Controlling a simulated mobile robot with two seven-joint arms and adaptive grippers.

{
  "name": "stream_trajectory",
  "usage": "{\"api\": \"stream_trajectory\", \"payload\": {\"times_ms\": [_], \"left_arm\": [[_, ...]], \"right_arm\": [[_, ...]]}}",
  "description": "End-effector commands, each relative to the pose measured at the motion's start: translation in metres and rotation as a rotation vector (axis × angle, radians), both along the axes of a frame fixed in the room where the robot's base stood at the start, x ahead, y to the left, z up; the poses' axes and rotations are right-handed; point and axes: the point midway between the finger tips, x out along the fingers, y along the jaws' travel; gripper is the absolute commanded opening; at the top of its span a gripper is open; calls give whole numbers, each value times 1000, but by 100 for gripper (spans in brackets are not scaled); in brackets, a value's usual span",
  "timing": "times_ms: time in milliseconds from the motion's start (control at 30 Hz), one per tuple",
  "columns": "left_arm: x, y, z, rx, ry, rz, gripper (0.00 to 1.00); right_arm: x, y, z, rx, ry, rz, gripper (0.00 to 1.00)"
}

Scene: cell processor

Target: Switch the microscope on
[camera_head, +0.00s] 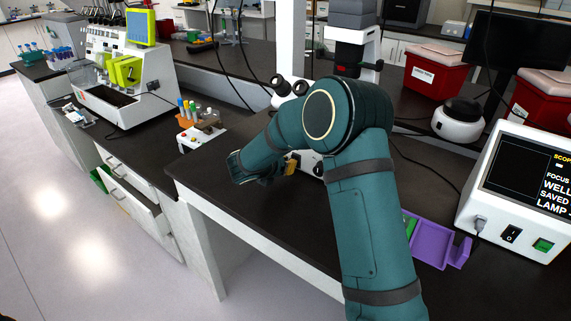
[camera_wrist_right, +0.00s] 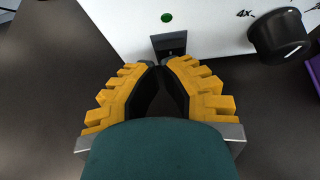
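The microscope shows its white eyepieces (camera_head: 290,86) and dark upper column (camera_head: 350,50) in the head view; my right arm hides most of its base. In the right wrist view the white base (camera_wrist_right: 215,28) carries a dark square switch (camera_wrist_right: 168,44), a green dot (camera_wrist_right: 166,17) and a black knob (camera_wrist_right: 279,36) beside a "4x" mark. My right gripper (camera_wrist_right: 159,65) has its yellow fingers closed together at the tips, empty, just in front of the switch. Whether they touch it I cannot tell. The left gripper is not in view.
A screen box (camera_head: 530,180) with a rocker switch (camera_head: 511,234) and green button stands at right. A purple tray (camera_head: 459,254) lies near it. Red bins (camera_head: 436,72) and a white device (camera_head: 458,124) stand behind. The bench left of my arm (camera_head: 225,185) is clear.

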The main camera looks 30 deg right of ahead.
Motion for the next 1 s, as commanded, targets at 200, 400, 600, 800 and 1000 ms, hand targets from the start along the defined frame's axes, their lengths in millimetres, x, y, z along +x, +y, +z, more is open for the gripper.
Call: {"api": "stream_trajectory", "payload": {"times_ms": [200, 400, 600, 800, 1000], "left_arm": [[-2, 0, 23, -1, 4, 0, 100], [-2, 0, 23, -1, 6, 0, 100], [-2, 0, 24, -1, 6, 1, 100], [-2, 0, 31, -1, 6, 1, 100], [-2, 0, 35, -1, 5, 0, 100]], "right_arm": [[2, -6, 8, 61, 27, -3, 0], [3, -7, 4, 83, 36, 0, 0], [3, -7, 6, 83, 36, 0, 0], [3, -7, 15, 82, 35, 0, 0], [3, -7, 21, 82, 35, -1, 0]]}}
